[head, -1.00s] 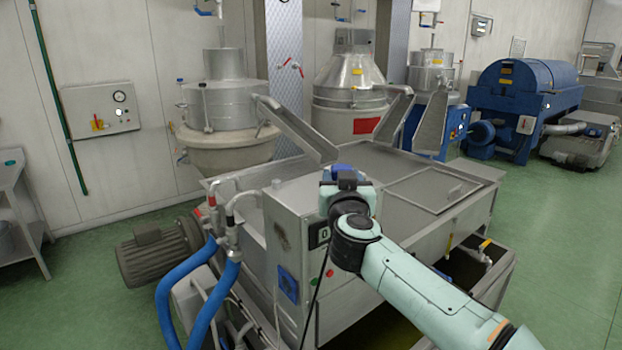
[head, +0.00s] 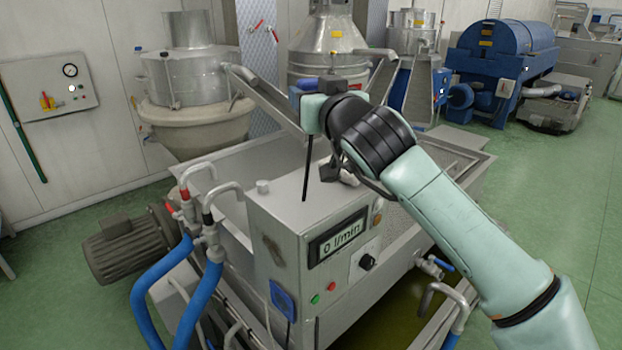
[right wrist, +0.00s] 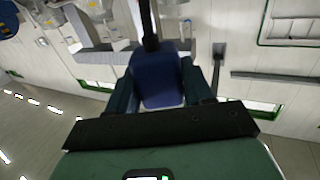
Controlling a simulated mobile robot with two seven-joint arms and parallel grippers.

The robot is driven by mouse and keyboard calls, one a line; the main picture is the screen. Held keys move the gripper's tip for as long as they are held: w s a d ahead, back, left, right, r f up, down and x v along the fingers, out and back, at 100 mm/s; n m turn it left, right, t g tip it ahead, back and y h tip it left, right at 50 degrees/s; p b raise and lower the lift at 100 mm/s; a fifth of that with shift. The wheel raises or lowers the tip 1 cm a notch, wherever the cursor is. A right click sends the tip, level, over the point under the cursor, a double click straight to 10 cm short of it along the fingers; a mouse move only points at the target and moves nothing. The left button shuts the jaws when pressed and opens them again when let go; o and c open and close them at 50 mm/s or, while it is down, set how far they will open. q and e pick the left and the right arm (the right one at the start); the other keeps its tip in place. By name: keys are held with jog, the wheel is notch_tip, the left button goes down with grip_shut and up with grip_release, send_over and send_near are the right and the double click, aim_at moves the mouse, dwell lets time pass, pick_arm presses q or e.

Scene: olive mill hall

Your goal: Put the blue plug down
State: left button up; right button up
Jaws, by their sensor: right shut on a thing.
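My right gripper (head: 299,90) is raised above the grey machine's control box in the head view. In the right wrist view the blue plug (right wrist: 158,82) sits between its two dark fingers (right wrist: 158,92), and the gripper is shut on it. A black cable (right wrist: 148,22) runs from the plug. In the head view the plug is small and mostly hidden by the gripper, and a dark cable (head: 307,170) hangs below it in front of the box top. My left gripper is not in view.
Blue hoses (head: 198,310) and a motor (head: 125,245) are at left.

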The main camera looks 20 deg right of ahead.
send_over(312, 197)
notch_tip(312, 197, down, 10)
jog(key=f, duration=0.1)
jog(key=shift+w+f+b, duration=0.2)
jog(key=shift+f+b, duration=0.3)
jog(key=shift+f, duration=0.1)
jog(key=shift+s+f, duration=0.1)
jog(key=shift+s, duration=0.15)
notch_tip(312, 197, down, 4)
jog(key=b, duration=0.3)
jog(key=shift+s, duration=0.15)
jog(key=shift+s+r, duration=0.1)
jog(key=shift+r, duration=0.2)
jog(key=shift+w+f, duration=0.2)
jog(key=shift+w, duration=0.2)
jog(key=shift+s+f+b, duration=0.15)
jog(key=shift+f+b, duration=0.15)
jog(key=shift+f, duration=0.2)
jog(key=o, duration=1.4)
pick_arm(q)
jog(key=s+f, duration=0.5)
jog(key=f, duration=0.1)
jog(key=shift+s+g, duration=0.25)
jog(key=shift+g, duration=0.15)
